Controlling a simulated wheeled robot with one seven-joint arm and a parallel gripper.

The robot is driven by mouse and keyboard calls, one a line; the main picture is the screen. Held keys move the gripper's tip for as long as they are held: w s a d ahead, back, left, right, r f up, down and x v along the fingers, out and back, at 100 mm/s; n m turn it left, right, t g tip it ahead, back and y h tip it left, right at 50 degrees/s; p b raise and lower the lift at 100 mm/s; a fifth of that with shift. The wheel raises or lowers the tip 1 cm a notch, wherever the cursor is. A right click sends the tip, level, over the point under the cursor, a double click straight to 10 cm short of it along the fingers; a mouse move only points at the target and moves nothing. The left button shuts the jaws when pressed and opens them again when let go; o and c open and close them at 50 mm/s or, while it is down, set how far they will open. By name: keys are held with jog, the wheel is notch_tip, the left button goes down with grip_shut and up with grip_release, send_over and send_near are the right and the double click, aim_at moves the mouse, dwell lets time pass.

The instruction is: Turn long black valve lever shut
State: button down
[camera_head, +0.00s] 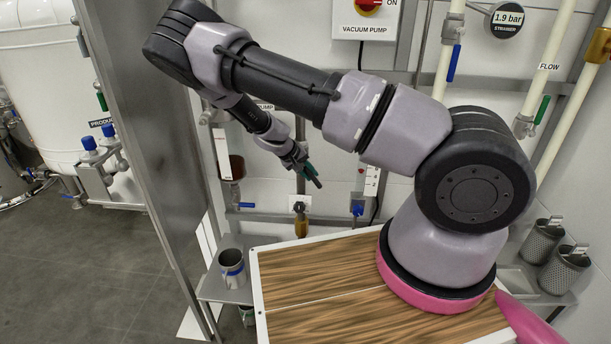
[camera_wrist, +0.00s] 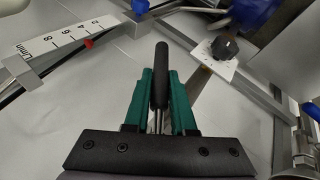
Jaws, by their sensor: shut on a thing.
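The long black valve lever (camera_wrist: 161,68) shows in the wrist view as a black rounded grip on a thin metal stem. It stands between the green fingers of my gripper (camera_wrist: 160,105), its black end reaching past the fingertips. My gripper is shut on it. In the head view my gripper (camera_head: 311,173) is in front of the wall panel, left of the middle, its green fingers pointing down and right. The lever is small there and hard to tell from the fingers. The valve body behind it is hidden.
A black knob (camera_wrist: 224,46) on a white plate and a scale strip (camera_wrist: 62,45) flank my gripper. A blue-handled valve (camera_head: 357,209) and a brass valve (camera_head: 301,226) sit below it. A metal cup (camera_head: 231,268) stands lower left. A steel post (camera_head: 150,150) rises at left.

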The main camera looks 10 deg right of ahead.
jog(key=h, duration=0.1)
jog(key=d+r+h, duration=0.1)
jog(key=shift+s+n+h, duration=0.2)
jog(key=shift+n+h, duration=0.1)
jog(key=shift+h, duration=0.1)
jog(key=shift+s+d+r+n+g+h, duration=0.1)
jog(key=shift+d+r+n+g+h, duration=0.4)
jog(key=shift+h, duration=0.7)
jog(key=h, duration=0.1)
jog(key=r+h, duration=0.1)
jog(key=shift+s+d+r+h, duration=0.1)
jog(key=shift+d+r+h, duration=0.15)
jog(key=shift+h, duration=0.05)
jog(key=shift+s+d+r+n+h, duration=0.15)
jog(key=shift+r+n+h, duration=0.6)
jog(key=shift+h, duration=0.65)
jog(key=shift+r, duration=0.2)
jog(key=c, duration=0.8)
grip_release()
jog(key=shift+o, duration=0.2)
